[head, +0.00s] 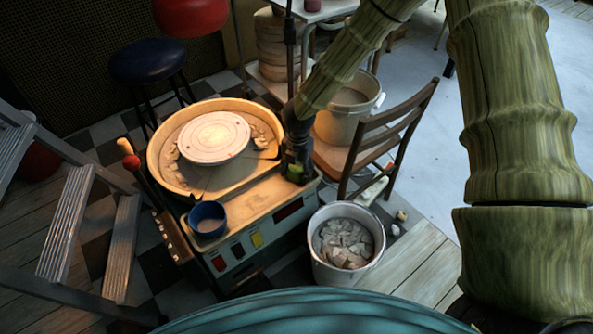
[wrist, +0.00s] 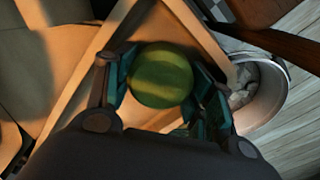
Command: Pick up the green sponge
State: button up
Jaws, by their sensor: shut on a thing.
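The green sponge (wrist: 160,76) shows in the wrist view as a rounded green shape between the teal fingers of my gripper (wrist: 163,85). The fingers are shut on it, one on each side. In the head view, my gripper (head: 295,172) points down at the right end of the pottery wheel's table, with a bit of the green sponge (head: 295,170) showing between its dark fingers. I cannot tell whether the sponge touches the surface below it.
The pottery wheel (head: 213,137) with its round basin is left of my gripper. A blue cup (head: 207,219) stands on the table's front part. A white bucket of shards (head: 345,243) stands to the right on the floor, near a wooden chair (head: 376,140). A metal stepladder (head: 65,225) is at the left.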

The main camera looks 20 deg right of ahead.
aim_at(296, 167)
notch_tip(296, 167, up, 4)
jog(key=shift+f+p, duration=0.2)
jog(key=shift+p, duration=0.6)
jog(key=s+r, duration=0.1)
jog(key=s, duration=1.5)
jog(key=shift+b, duration=0.45)
jog(key=shift+d+r, duration=0.1)
jog(key=shift+o, duration=1.1)
jog(key=shift+c, duration=1.3)
jog(key=shift+w, duration=0.1)
